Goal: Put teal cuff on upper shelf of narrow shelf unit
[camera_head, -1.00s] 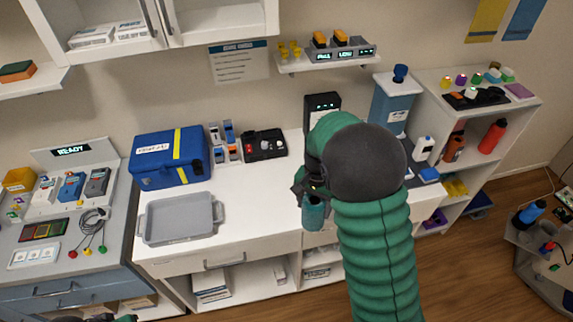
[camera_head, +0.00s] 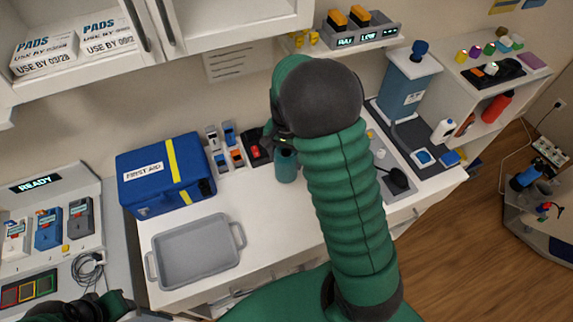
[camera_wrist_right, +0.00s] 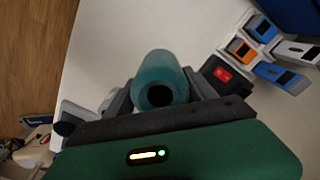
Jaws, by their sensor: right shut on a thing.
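The teal cuff (camera_head: 286,166) is a short hollow tube held by my right gripper (camera_head: 280,142) above the white counter. In the right wrist view the cuff (camera_wrist_right: 161,82) sits between the two dark fingers of the right gripper (camera_wrist_right: 160,98), with its open end facing the camera. The narrow shelf unit (camera_head: 505,86) stands at the right, with small coloured items on its top and red bottles on the shelf below. My left gripper (camera_head: 100,306) shows only partly at the lower left edge, and its jaws are unclear.
A grey tray (camera_head: 197,254) and a blue first aid bag (camera_head: 165,178) occupy the counter's left part. A blue dispenser (camera_head: 402,88) stands between the arm and the shelf unit. Cabinets (camera_head: 220,30) hang above. A cart (camera_head: 530,190) stands at the far right.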

